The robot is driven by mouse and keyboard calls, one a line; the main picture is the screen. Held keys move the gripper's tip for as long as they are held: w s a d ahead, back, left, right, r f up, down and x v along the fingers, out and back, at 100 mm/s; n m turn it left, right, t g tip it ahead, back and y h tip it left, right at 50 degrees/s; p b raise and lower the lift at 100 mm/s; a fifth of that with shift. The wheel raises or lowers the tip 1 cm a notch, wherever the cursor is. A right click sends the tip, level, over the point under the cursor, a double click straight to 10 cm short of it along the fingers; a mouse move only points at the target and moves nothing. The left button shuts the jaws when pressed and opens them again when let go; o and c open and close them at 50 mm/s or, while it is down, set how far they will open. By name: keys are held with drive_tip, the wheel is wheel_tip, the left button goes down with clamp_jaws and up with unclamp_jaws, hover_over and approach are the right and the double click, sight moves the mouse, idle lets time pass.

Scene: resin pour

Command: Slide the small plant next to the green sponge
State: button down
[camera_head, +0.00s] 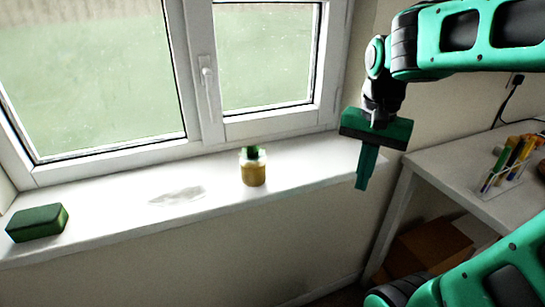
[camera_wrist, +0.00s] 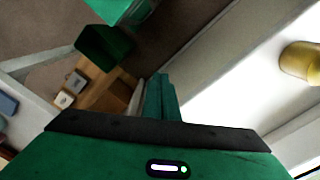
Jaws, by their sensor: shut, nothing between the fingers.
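The small plant (camera_head: 253,168), in a yellow-brown pot with a little green on top, stands upright near the middle of the white windowsill. Its pot also shows at the right edge of the wrist view (camera_wrist: 300,62). The green sponge (camera_head: 37,222) lies at the left end of the sill, well apart from the plant. My gripper (camera_head: 363,180) hangs pointing down by the right end of the sill, to the right of the plant and not touching it. Its green fingers are shut together and empty, as the wrist view also shows (camera_wrist: 160,95).
The windowsill (camera_head: 120,215) is bare between sponge and plant, except for a pale flat patch (camera_head: 177,195). The window with its handle (camera_head: 206,75) rises behind. At right, a white desk (camera_head: 440,170) holds a clear holder with coloured pens (camera_head: 510,160); a cardboard box (camera_head: 432,250) sits below.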

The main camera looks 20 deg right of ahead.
sight(254, 170)
drive_tip(key=w+a+r+m, duration=0.4)
drive_tip(key=w+a+r, duration=0.15)
drive_tip(key=w, duration=0.25)
drive_tip(key=w+a+r+m, duration=0.3)
drive_tip(key=w+a+r, duration=0.1)
drive_tip(key=w+a, duration=0.25)
drive_tip(key=shift+m, duration=0.3)
drive_tip(key=f, duration=0.9)
drive_tip(key=shift+w+d+f, duration=0.15)
drive_tip(key=shift+w+f, duration=0.15)
drive_tip(key=shift+w, duration=0.05)
drive_tip(key=a, duration=0.3)
drive_tip(key=shift+f, duration=0.25)
drive_tip(key=shift+a, duration=0.55)
